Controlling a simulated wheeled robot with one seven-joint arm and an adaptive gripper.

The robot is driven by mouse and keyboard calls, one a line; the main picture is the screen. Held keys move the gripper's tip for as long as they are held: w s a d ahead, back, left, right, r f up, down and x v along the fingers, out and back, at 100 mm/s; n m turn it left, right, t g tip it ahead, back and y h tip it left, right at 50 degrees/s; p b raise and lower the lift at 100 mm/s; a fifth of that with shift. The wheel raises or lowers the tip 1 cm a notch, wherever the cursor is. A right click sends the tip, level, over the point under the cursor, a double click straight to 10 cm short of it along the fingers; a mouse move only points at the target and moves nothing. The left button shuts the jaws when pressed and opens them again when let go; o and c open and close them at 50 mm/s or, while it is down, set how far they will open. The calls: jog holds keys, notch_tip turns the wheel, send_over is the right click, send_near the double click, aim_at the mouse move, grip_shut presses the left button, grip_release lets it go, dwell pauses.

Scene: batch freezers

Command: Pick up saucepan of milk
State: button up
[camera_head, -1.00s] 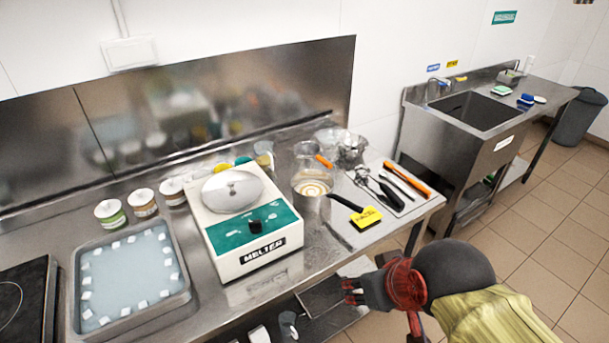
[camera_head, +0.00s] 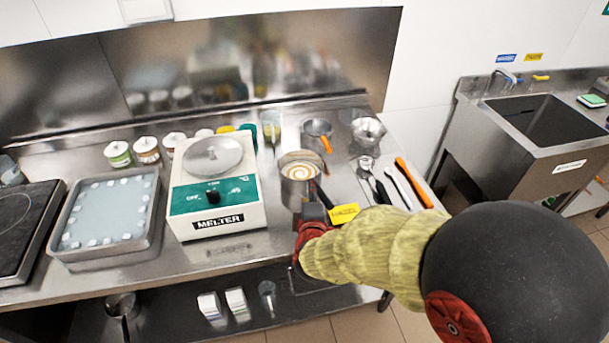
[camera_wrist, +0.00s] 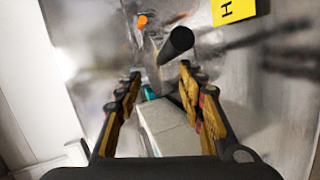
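The steel saucepan (camera_head: 297,190) stands on the steel counter right of the melter, with a pale swirl of liquid inside. Its black handle points toward the front right, partly hidden by my arm. My gripper (camera_head: 312,222) is low at the counter's front, just in front of the saucepan. In the wrist view my gripper (camera_wrist: 160,76) is open, with nothing between its fingers. A black handle end (camera_wrist: 180,42) shows just beyond the fingertips, nearer the right finger. No contact is visible.
The melter (camera_head: 215,200) stands left of the saucepan. Another small pan (camera_head: 317,130) is behind. The counter's front edge runs under my arm.

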jog(key=b+x, duration=0.1)
jog(key=x, duration=0.2)
jog(key=f+b+x, duration=0.1)
jog(key=b+x, duration=0.1)
jog(key=x, duration=0.1)
jog(key=shift+w+f, duration=0.2)
jog(key=shift+w+a+b, duration=0.1)
jog(key=shift+w+b, duration=0.3)
jog(key=shift+w, duration=0.1)
jog(key=c, duration=0.3)
grip_shut()
jog(key=shift+r, duration=0.2)
